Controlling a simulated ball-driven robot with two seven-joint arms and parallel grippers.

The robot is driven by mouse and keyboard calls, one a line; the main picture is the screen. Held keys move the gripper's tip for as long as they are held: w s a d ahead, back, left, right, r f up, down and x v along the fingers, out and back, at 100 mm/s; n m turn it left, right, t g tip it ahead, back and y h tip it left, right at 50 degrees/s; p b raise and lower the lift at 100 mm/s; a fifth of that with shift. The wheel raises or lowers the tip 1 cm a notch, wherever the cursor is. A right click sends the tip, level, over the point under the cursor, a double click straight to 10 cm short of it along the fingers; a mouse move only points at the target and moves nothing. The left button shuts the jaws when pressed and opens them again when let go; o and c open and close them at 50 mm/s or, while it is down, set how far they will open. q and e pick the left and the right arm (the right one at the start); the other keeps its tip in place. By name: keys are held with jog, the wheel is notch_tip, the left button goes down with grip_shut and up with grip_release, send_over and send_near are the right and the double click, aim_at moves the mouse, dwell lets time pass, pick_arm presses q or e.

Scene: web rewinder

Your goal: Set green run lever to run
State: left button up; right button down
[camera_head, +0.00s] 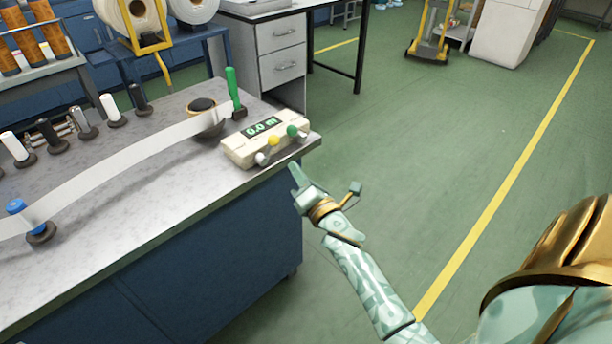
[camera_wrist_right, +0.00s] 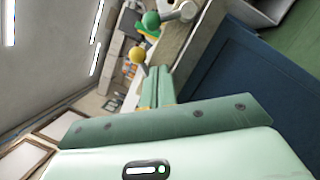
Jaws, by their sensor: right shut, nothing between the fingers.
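A cream control box (camera_head: 245,152) with a "0.0 m" display sits at the right front corner of the grey bench. On it are a lever with a green ball knob (camera_head: 292,130) and one with a yellow ball knob (camera_head: 273,140). In the right wrist view the green knob (camera_wrist_right: 151,20) and yellow knob (camera_wrist_right: 137,55) show beyond the fingertips. My right gripper (camera_head: 297,173) is shut and empty, just off the bench edge, in front of and below the box, apart from the knobs. My left gripper is not in view.
A taller green handle (camera_head: 232,86) stands upright behind the box. A white web (camera_head: 120,166) runs across the bench (camera_head: 150,210) past a blue-topped post (camera_head: 16,206). Several black and white handles stand along the back. The green floor right of the bench is open.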

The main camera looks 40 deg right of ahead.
aim_at(296, 134)
jog(key=w, duration=0.1)
jog(key=w+d+r, duration=0.1)
jog(key=w, duration=0.1)
jog(key=w+d+r, duration=0.1)
jog(key=shift+w+d, duration=0.2)
jog(key=shift+w, duration=0.1)
jog(key=shift+w+d+r, duration=0.3)
jog(key=shift+d+r, duration=0.05)
